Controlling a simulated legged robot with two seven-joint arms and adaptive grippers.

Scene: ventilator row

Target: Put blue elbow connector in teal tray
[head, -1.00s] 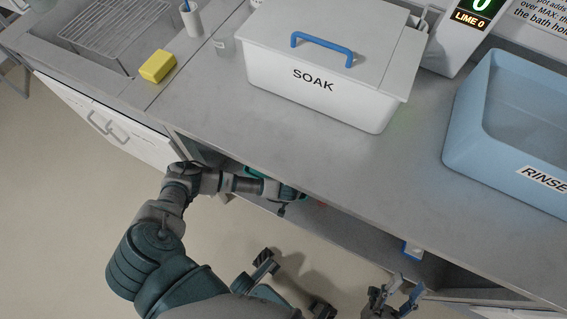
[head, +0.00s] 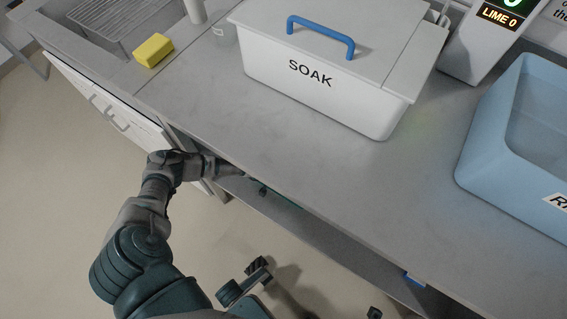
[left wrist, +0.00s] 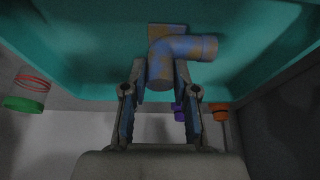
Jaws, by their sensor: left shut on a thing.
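In the left wrist view the blue elbow connector (left wrist: 190,47), with tan-looking patches, is between the fingertips of my left gripper (left wrist: 162,82), which is shut on it. The teal tray (left wrist: 85,60) spreads behind and around the connector; I cannot tell whether the connector touches it. In the head view my left arm reaches under the counter edge, hiding the gripper and connector. A strip of the teal tray (head: 284,200) shows there. Only a dark tip, probably of my right gripper (head: 375,313), shows at the bottom edge; its jaws cannot be made out.
The counter (head: 250,125) overhangs the shelf space. On it are the SOAK bin (head: 340,95), a blue RINSE tub (head: 500,165) and a yellow sponge (head: 153,50). The wrist view shows a red-ringed clear item (left wrist: 32,82), a purple piece (left wrist: 178,112) and an orange piece (left wrist: 218,112).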

